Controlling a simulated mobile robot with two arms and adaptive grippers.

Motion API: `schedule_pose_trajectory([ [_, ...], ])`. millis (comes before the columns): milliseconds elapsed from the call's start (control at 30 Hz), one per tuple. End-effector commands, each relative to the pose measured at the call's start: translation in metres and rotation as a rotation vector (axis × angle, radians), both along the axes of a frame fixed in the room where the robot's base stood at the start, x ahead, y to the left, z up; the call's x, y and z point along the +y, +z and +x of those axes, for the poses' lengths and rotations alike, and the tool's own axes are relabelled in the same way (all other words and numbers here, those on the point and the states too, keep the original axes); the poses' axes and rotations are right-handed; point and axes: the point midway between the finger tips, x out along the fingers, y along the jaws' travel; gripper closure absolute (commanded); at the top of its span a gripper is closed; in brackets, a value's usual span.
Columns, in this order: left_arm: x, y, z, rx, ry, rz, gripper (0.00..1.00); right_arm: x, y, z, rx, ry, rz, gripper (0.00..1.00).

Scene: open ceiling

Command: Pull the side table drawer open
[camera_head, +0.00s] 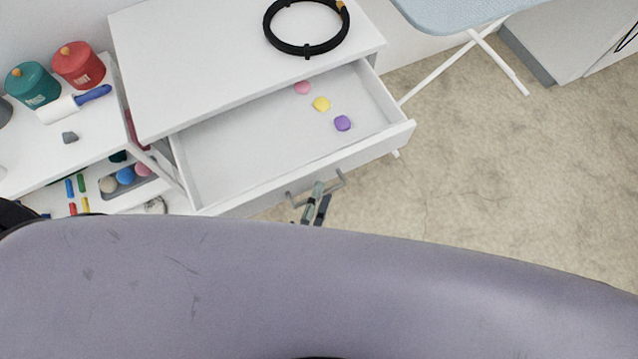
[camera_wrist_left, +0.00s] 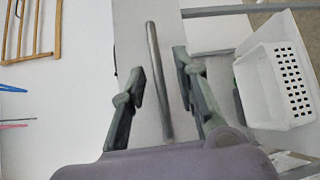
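The white side table (camera_head: 210,60) stands in the upper middle of the head view. Its drawer (camera_head: 240,150) is pulled out, with pink, yellow and purple pieces inside. The grey bar handle (camera_head: 334,182) is on the drawer's front. My left gripper (camera_head: 316,192) is at the handle, its lower part hidden behind my own body. In the left wrist view the handle bar (camera_wrist_left: 158,80) runs between the two fingers of the left gripper (camera_wrist_left: 158,72), with gaps on both sides, so the fingers are open around it. My right gripper is not in view.
A black ring-shaped coil (camera_head: 307,46) lies on the table top. A white shelf (camera_head: 95,133) with teal and red pots adjoins on the left. An ironing board (camera_head: 450,12) stands at upper right. Bare floor (camera_head: 490,160) lies to the right. The wrist view shows a white basket (camera_wrist_left: 265,85).

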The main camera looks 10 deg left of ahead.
Motion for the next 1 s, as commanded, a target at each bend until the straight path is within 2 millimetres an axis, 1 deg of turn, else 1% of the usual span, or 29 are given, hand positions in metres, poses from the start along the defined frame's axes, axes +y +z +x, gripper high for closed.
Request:
schedule_pose_trajectory([
  [300,0.013,0.008,-0.064,0.005,-0.002,0.001,0.72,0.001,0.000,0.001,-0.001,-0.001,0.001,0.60],
  [400,0.016,0.011,-0.082,0.003,-0.002,0.000,0.72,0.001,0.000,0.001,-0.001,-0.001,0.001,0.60],
  [500,0.019,0.013,-0.095,0.002,0.000,-0.001,0.72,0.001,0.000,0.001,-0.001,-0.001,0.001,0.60],
  [600,0.021,0.015,-0.104,0.000,-0.001,-0.002,0.72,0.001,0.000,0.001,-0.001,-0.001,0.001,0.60],
  [700,0.022,0.016,-0.108,-0.001,0.000,-0.001,0.72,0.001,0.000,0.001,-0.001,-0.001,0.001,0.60],
  [1000,0.022,0.016,-0.108,-0.001,0.000,-0.001,0.72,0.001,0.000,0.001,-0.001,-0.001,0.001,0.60],
])
